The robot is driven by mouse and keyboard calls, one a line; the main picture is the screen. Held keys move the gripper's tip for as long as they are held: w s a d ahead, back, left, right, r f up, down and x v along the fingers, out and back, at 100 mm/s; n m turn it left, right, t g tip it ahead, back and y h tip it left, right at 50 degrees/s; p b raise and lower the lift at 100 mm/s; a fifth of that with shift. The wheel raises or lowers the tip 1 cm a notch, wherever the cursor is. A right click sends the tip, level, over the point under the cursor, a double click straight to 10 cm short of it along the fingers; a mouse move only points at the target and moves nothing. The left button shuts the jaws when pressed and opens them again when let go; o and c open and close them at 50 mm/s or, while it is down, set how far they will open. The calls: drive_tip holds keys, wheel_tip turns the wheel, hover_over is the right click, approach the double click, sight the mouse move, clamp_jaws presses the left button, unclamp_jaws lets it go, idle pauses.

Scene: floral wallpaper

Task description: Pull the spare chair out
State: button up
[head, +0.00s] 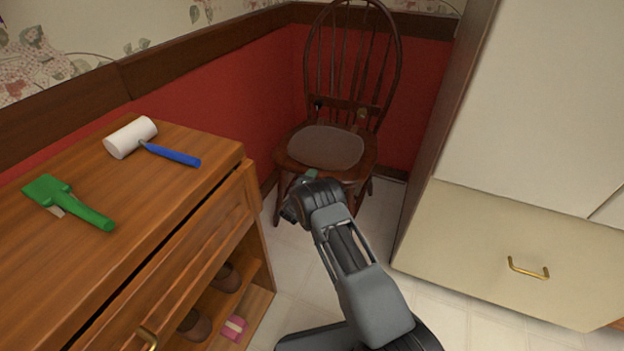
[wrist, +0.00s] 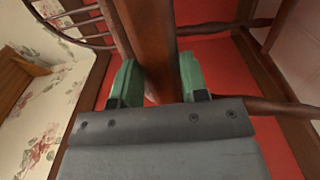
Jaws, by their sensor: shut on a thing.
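The spare chair (head: 352,107) is dark brown wood with a spindled, rounded back and a greyish-brown seat pad (head: 326,146). It stands upright in the corner between the red wall and the pale cabinet. My gripper (head: 305,178) is at the front of the chair, at about seat height. In the wrist view my gripper's green fingers (wrist: 157,80) are on either side of a dark wooden chair part (wrist: 151,40) and shut on it. In the head view my wrist hides the fingertips and part of the front legs.
A wooden cabinet (head: 205,220) stands at the left, with a paint roller (head: 131,138) and a green brush (head: 70,203) on top and shoes (head: 226,278) on its shelf. A pale cabinet (head: 520,110) with a brass handle (head: 528,268) stands at the right. Tiled floor (head: 290,262) is clear between them.

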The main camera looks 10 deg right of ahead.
clamp_jaws()
drive_tip(key=p+v, duration=0.2)
drive_tip(key=v, duration=0.3)
drive_tip(key=shift+a, duration=0.1)
drive_tip(key=o, duration=1.1)
unclamp_jaws()
drive_tip(key=shift+r, duration=0.1)
